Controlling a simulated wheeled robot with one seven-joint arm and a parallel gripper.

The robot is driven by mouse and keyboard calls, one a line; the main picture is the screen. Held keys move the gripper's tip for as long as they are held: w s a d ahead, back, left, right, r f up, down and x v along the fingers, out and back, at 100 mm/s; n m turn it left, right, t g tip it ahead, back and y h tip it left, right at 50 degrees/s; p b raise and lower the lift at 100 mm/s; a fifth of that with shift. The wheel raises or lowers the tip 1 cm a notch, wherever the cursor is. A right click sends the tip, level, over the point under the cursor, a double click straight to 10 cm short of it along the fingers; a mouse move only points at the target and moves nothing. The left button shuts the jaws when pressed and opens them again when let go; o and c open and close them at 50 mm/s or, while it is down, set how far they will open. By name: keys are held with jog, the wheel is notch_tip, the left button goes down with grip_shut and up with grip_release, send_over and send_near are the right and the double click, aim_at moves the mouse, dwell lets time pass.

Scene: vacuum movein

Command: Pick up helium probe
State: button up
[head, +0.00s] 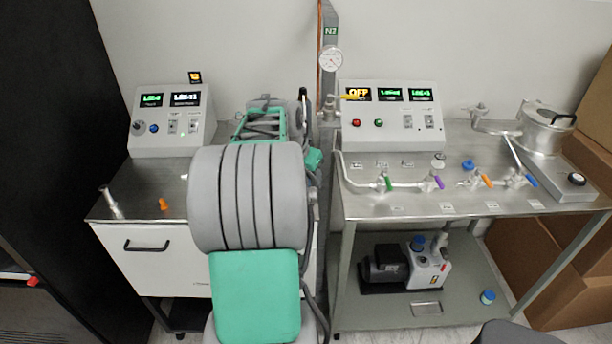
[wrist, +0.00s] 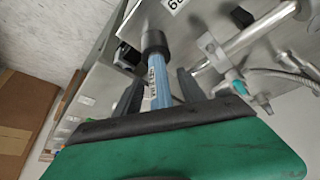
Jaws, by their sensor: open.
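In the wrist view, a light-blue, labelled rod with a black cap (wrist: 161,88), seemingly the helium probe, stands between the two dark fingers of my gripper (wrist: 158,80). The fingers are open, one on each side of it; contact cannot be made out. Its lower end is hidden behind my gripper's dark edge and green body. In the head view, my grey and green arm covers the middle of the scene. I cannot clearly make out the probe or the fingertips there.
The left cart (head: 150,228) carries a control box (head: 170,118), a metal tube (head: 110,202) and a small orange piece (head: 163,204). The right bench (head: 400,205) has coloured valves, a gauge (head: 331,60) and a pump below (head: 405,268). In the wrist view, a bracket (wrist: 212,50) and corrugated hose (wrist: 290,78) lie right of the rod.

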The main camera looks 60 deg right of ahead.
jog(key=shift+d+f, duration=0.2)
jog(key=shift+f, duration=0.2)
jog(key=shift+c, duration=0.5)
grip_shut()
